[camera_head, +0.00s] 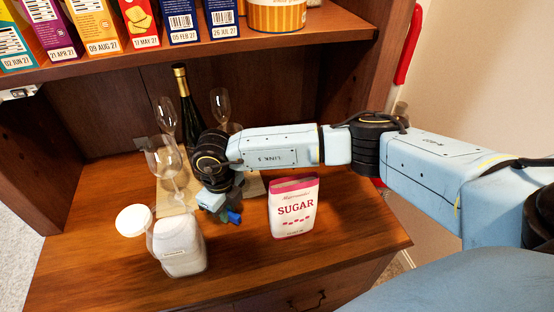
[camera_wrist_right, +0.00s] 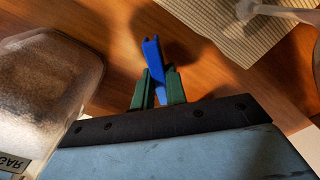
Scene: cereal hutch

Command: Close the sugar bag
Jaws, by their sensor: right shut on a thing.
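The sugar bag (camera_head: 294,210), white with red print and a red top, stands upright on the wooden counter, right of my right gripper. Whether its top is folded over is too small to tell. My right gripper (camera_head: 226,212) is shut on a small blue clip (camera_head: 235,217), low over the counter between the bag and a clear sugar jar (camera_head: 180,248). In the right wrist view the blue clip (camera_wrist_right: 153,62) is held between the green fingertips (camera_wrist_right: 158,88), and the jar (camera_wrist_right: 45,85) is at the left. The bag is not in that view. My left gripper is not in view.
A round white lid (camera_head: 133,220) lies left of the jar. Wine glasses (camera_head: 163,158) and a dark bottle (camera_head: 187,100) stand behind on a beige mat (camera_wrist_right: 215,25). A shelf (camera_head: 150,64) with cereal boxes overhangs. Counter right of the bag is clear.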

